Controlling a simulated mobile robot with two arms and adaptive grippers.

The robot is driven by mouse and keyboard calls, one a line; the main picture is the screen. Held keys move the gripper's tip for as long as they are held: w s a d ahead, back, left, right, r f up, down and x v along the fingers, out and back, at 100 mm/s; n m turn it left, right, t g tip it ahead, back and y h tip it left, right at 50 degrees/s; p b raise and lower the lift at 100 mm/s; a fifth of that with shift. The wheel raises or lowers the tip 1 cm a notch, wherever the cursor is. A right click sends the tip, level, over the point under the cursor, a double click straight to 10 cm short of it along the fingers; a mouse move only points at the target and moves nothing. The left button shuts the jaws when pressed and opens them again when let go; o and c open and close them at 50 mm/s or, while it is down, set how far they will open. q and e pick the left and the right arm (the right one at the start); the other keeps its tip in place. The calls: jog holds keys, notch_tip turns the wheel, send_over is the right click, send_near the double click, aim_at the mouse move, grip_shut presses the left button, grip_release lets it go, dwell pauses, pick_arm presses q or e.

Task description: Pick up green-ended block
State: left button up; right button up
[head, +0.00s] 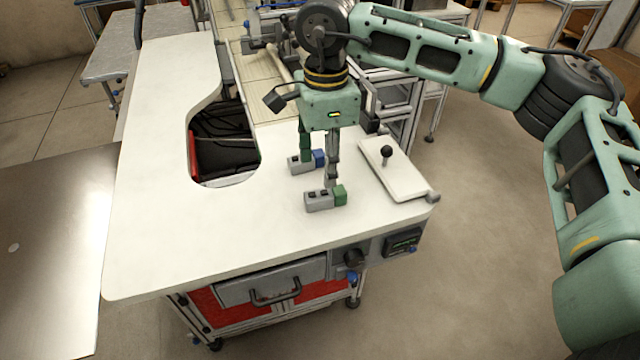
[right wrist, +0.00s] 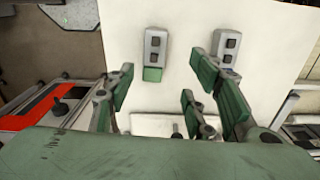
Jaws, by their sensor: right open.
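The green-ended block (head: 321,200) is a small grey block with two dark knobs and a green end, lying on the white tabletop. It also shows at the top of the right wrist view (right wrist: 155,52), apart from the fingers. The blue-ended block (head: 302,162) lies behind it; in the right wrist view it is the grey block at right (right wrist: 228,46), its coloured end hidden by a finger. My right gripper (head: 318,168) is open and empty, pointing down over the two blocks. In the right wrist view its fingers (right wrist: 165,85) are spread. My left gripper is out of view.
A white plate with a black knob (head: 395,172) lies right of the blocks. The white tabletop (head: 190,240) is bare at left and front. A cut-out (head: 222,140) holds a dark bin. A control box (head: 400,243) hangs at the front right edge.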

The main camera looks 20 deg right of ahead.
aim_at(325, 193)
jog(key=f+p, duration=0.1)
jog(key=f, duration=0.1)
jog(key=s+f+p, duration=0.1)
jog(key=f, duration=0.1)
jog(key=shift+s, duration=0.15)
notch_tip(325, 193, down, 2)
jog(key=shift+f, duration=0.15)
jog(key=shift+w+f, duration=0.2)
jog(key=shift+f, duration=0.05)
jog(key=shift+c, duration=1.4)
jog(key=c, duration=0.6)
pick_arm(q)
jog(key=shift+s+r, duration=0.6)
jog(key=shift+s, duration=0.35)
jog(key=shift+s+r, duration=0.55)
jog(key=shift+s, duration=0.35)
pick_arm(e)
grip_shut()
